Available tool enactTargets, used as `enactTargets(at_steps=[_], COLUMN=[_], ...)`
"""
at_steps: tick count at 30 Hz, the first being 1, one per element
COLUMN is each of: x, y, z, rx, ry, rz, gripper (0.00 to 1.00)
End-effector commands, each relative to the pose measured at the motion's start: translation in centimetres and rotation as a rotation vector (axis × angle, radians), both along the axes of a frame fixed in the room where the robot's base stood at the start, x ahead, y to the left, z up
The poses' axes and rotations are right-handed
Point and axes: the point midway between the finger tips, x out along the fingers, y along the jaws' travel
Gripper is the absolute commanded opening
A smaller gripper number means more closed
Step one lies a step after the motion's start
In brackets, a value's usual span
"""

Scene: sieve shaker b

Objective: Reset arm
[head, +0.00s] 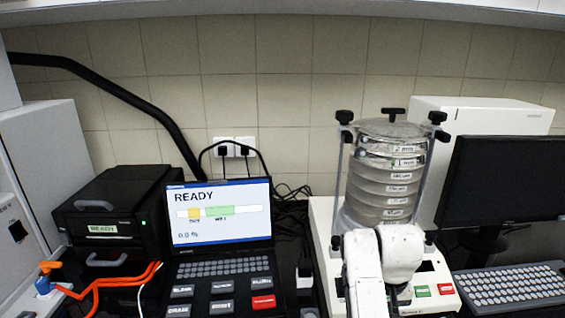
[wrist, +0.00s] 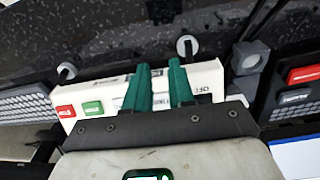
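My gripper (wrist: 160,68) shows in the wrist view with two green fingers. A gap lies between them with nothing in it, and the shaker's white front panel shows through. The sieve shaker (head: 388,190) stands right of centre in the head view, with a stack of clear sieves clamped between two rods under a lid. My white arm covers part of its base, and my gripper is hidden there. The shaker's panel (wrist: 208,75) also shows in the wrist view, behind the fingers, with a green button (wrist: 93,108) and a red button (wrist: 65,111).
A terminal screen (head: 222,212) reading READY stands left of the shaker, above its keypad. A black printer-like box (head: 112,212) with orange cables is further left. A dark monitor (head: 505,190) and a keyboard (head: 510,285) are close on the right. A tiled wall is behind.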

Motion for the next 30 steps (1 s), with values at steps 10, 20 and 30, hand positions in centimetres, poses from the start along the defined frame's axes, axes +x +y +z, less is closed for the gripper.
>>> enactTargets(at_steps=[10,20,30], x=[-10.0,-20.2,-27.9], y=[-5.5,-4.9,-3.3], z=[-6.4,-7.5,-8.9], rx=[-0.07,-0.027,0.039], ry=[-0.168,-0.301,-0.298], rz=[-0.007,0.032,0.03], gripper=[0.23,0.23,0.23])
